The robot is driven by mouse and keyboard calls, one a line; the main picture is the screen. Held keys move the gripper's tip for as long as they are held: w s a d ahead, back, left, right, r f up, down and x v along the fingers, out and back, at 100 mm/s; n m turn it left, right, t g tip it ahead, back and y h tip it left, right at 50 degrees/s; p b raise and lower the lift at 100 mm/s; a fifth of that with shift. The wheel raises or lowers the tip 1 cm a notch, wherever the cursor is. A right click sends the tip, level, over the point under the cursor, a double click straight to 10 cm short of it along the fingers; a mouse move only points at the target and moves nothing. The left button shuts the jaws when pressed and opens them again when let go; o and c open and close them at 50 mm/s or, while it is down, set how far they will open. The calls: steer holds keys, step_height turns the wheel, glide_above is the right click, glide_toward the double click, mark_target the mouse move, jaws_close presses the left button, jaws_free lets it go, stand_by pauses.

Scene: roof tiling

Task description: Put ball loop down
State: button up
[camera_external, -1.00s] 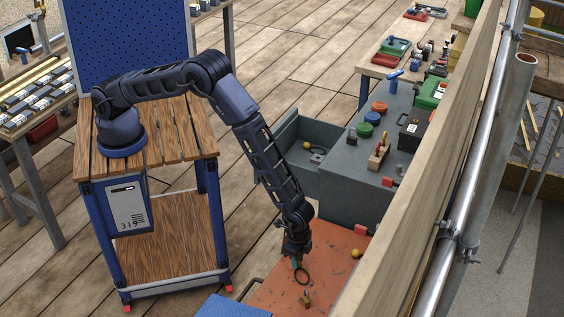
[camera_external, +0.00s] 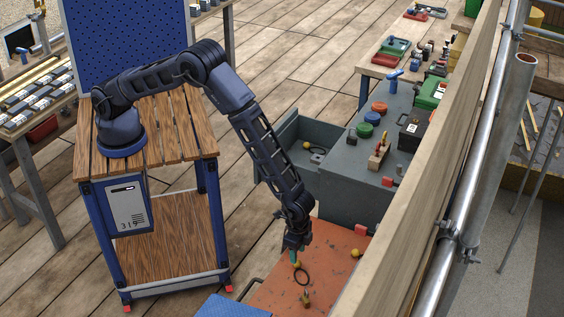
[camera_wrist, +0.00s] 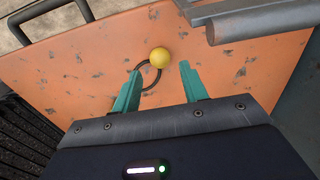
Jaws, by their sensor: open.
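The ball loop is a yellow ball (camera_wrist: 159,57) with a thin dark ring (camera_wrist: 144,76), resting on a worn orange surface (camera_wrist: 80,65). In the external view the dark ring (camera_external: 302,277) shows just below my gripper (camera_external: 296,260). In the wrist view my gripper (camera_wrist: 158,88) has its two teal fingers spread apart, with nothing held between them. The ball lies just beyond the fingertips, between their lines. Part of the ring passes near the left finger; I cannot tell whether they touch.
A grey bar (camera_wrist: 250,20) crosses the wrist view's top right, and a dark handle (camera_wrist: 45,10) is at the top left. In the external view a grey open drawer (camera_external: 285,150) and a grey chest (camera_external: 345,185) stand behind the orange surface. A wooden beam (camera_external: 430,150) runs at right.

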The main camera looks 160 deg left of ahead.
step_height(320, 180, up, 8)
stand_by(0.4)
steer(key=w+d+r+m+t, duration=0.1)
steer(key=d+r, duration=0.6)
steer(key=r, duration=0.3)
steer(key=w+d+r+m, duration=0.1)
steer(key=d+r, duration=0.6)
steer(key=r, duration=0.2)
steer(key=s+d+r+m+t, duration=0.1)
steer(key=s+d+r, duration=0.3)
steer(key=d+r, duration=0.4)
steer(key=s+d+r+m, duration=0.1)
steer(key=s+d+r, duration=0.3)
steer(key=d+r, duration=0.45)
steer(key=s+d+r+m+t, duration=0.1)
steer(key=s+d+r, duration=0.3)
steer(key=s+d, duration=0.25)
steer(key=s+d+r+m, duration=0.1)
steer(key=s+d+r, duration=0.3)
steer(key=s+d, duration=0.25)
steer(key=s+d+m, duration=0.1)
steer(key=s+d, duration=0.3)
steer(key=s, duration=0.4)
steer(key=s+d+m+t, duration=0.1)
steer(key=s+d, duration=0.3)
steer(key=s, duration=0.5)
steer(key=shift+d+f+m+t, duration=0.2)
steer(key=shift+m+t, duration=0.1)
steer(key=shift+m, duration=0.2)
